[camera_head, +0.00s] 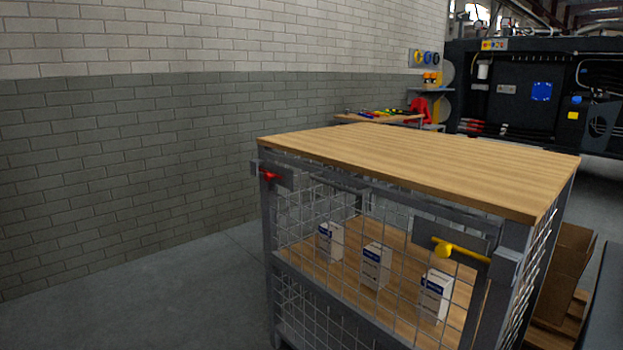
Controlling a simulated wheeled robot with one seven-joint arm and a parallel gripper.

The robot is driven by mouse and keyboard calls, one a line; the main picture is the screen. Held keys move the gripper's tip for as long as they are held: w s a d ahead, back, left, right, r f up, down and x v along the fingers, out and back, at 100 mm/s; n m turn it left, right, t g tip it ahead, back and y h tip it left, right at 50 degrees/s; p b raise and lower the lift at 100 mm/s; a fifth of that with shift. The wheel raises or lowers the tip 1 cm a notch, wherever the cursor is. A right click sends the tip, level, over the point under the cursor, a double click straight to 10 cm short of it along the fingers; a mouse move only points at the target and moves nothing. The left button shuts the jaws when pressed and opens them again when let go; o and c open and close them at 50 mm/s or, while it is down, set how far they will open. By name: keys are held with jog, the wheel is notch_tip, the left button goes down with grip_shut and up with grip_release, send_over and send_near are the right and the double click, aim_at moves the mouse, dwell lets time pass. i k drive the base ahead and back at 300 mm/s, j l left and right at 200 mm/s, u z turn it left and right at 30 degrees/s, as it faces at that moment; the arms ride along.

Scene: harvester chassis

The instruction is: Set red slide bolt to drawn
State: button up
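The red slide bolt (269,175) is small and sits on a grey plate at the upper left corner of a wire-mesh cage cabinet. Its red knob shows, but it is too small to tell how far the bolt is slid. A yellow slide bolt (445,250) with a round knob and a rod reaching right sits on a larger grey plate at the cabinet's upper right. The cabinet has a wooden top (420,165). My gripper is not in view.
Several white and blue boxes (376,266) stand on the wooden shelf behind the mesh. A brick wall (130,150) runs along the left. Grey floor (150,300) is clear left of the cabinet. Cardboard boxes (565,265) stand at the right. A workbench (380,118) and dark machine (510,90) stand behind.

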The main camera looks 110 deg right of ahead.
aim_at(267, 175)
jog(key=z, duration=3.75)
